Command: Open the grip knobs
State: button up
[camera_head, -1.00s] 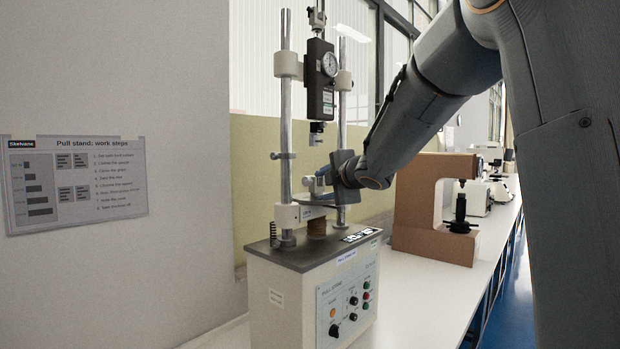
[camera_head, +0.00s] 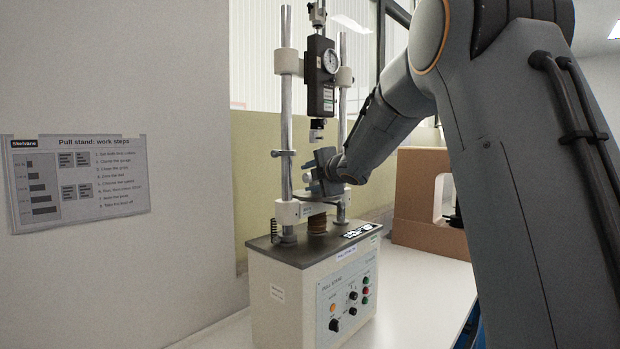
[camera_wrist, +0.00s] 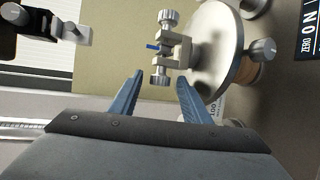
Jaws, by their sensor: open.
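The pull stand (camera_head: 300,290) stands on the bench with two posts and a gauge (camera_head: 321,75). In the wrist view a metal grip (camera_wrist: 175,48) sits beside a round plate (camera_wrist: 216,50). It has one knurled knob (camera_wrist: 168,17) at its far end and another knob (camera_wrist: 160,76) at its near end. A small blue piece (camera_wrist: 152,46) shows at the grip. My gripper (camera_wrist: 160,78) is open, its blue fingers on either side of the near knob, with gaps on both sides. In the head view my gripper (camera_head: 311,180) is between the posts, hiding the lower grip.
The upper grip (camera_head: 316,130) hangs under the gauge, above my gripper. The posts (camera_head: 286,120) stand close on either side. A brown C-shaped tester (camera_head: 408,205) stands behind to the right. A work-steps sign (camera_head: 80,180) is on the left wall.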

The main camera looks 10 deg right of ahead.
jog(key=c, duration=1)
jog(key=shift+f+b, duration=0.1)
jog(key=shift+b, duration=0.25)
jog(key=shift+c, duration=0.2)
jog(key=t+b, duration=0.1)
jog(key=b, duration=0.4)
jog(key=shift+f+m+b, duration=0.25)
jog(key=shift+m+b, duration=0.05)
jog(key=shift+b, duration=0.1)
jog(key=m+t+y+b, duration=0.1)
jog(key=t+b, duration=0.2)
jog(key=b, duration=1)
jog(key=shift+f, duration=0.2)
jog(key=shift+r+b, duration=0.1)
jog(key=shift+b, duration=0.8)
jog(key=o, duration=1)
jog(key=shift+o, duration=0.2)
